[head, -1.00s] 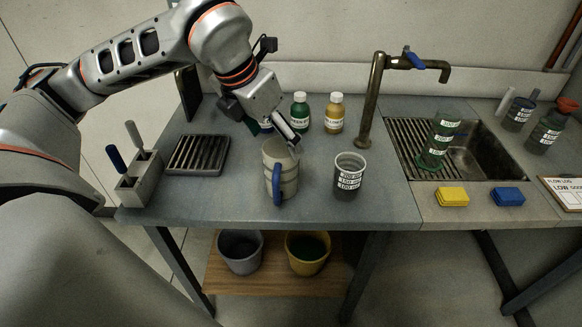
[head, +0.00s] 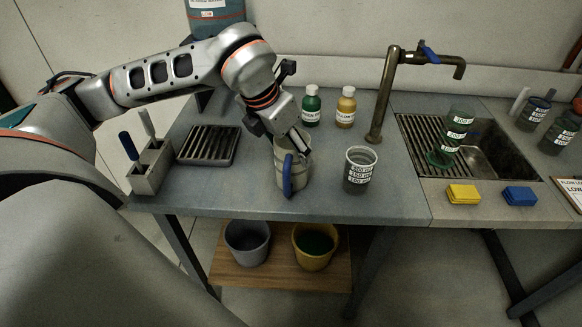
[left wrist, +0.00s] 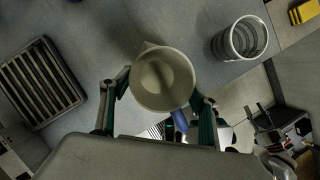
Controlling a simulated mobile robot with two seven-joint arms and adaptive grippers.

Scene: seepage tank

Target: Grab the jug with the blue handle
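The jug (head: 280,177) is grey-beige with a blue handle (head: 288,175) on its near side. It stands upright near the front edge of the bench. My left gripper (head: 299,142) is at the jug's upper part and hides some of its rim. In the left wrist view I look down into the jug (left wrist: 162,78), with the blue handle (left wrist: 180,121) towards the gripper base. The left gripper's fingers (left wrist: 160,88) are spread, one on each side of the jug. Whether they touch its wall I cannot tell.
A clear graduated beaker (head: 359,170) stands close right of the jug. A grated tray (head: 209,146) and a holder with a blue-handled tool (head: 150,168) are left. Green (head: 311,107) and yellow (head: 346,107) bottles stand behind. A tap (head: 380,95) rises beside the sink.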

